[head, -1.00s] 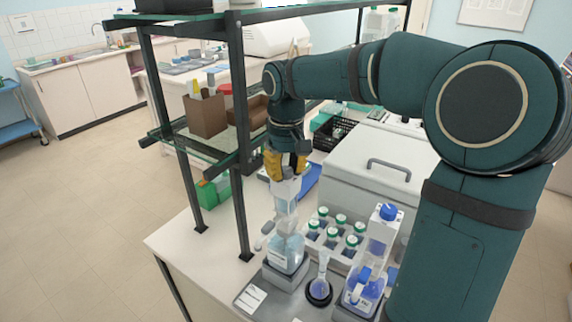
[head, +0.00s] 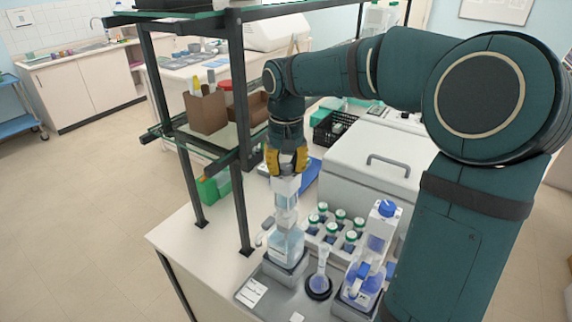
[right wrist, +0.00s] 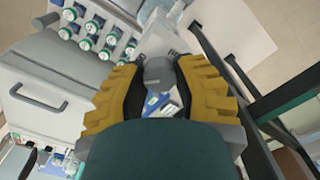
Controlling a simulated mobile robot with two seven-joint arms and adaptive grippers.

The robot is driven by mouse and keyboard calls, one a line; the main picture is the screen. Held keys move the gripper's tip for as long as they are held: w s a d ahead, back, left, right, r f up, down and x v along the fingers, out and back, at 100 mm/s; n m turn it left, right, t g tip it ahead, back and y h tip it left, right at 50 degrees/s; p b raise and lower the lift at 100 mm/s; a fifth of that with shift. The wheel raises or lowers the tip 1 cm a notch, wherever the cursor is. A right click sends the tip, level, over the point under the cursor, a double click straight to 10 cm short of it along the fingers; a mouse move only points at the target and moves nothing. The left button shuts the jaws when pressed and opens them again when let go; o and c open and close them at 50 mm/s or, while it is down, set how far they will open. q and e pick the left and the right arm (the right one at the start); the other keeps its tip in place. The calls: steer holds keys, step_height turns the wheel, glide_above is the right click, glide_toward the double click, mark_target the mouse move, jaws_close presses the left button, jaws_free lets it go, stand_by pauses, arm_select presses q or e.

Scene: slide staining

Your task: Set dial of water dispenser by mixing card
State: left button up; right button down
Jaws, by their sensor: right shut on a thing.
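The water dispenser (head: 285,246) is a clear bottle of pale blue liquid with a tall white-and-clear top, upright on the grey tray at the bench's front. My right gripper (head: 288,172) points down over it, its yellow fingers shut on the dispenser's top. In the right wrist view the right gripper (right wrist: 160,84) has a grey round knob (right wrist: 158,70) between its fingers, apparently the dial; its setting cannot be read. A white card with small print, apparently the mixing card (head: 252,292), lies on the tray at front left. My left gripper is not in view.
Several green-capped bottles (head: 340,224) sit behind. A shelf post (head: 241,205) rises at left; a white lidded box (head: 375,160) stands behind.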

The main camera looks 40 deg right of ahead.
mark_target(286, 166)
steer(key=c, duration=0.7)
jaws_free()
steer(key=shift+o, duration=0.2)
step_height(286, 166, up, 12)
steer(key=shift+f, duration=0.1)
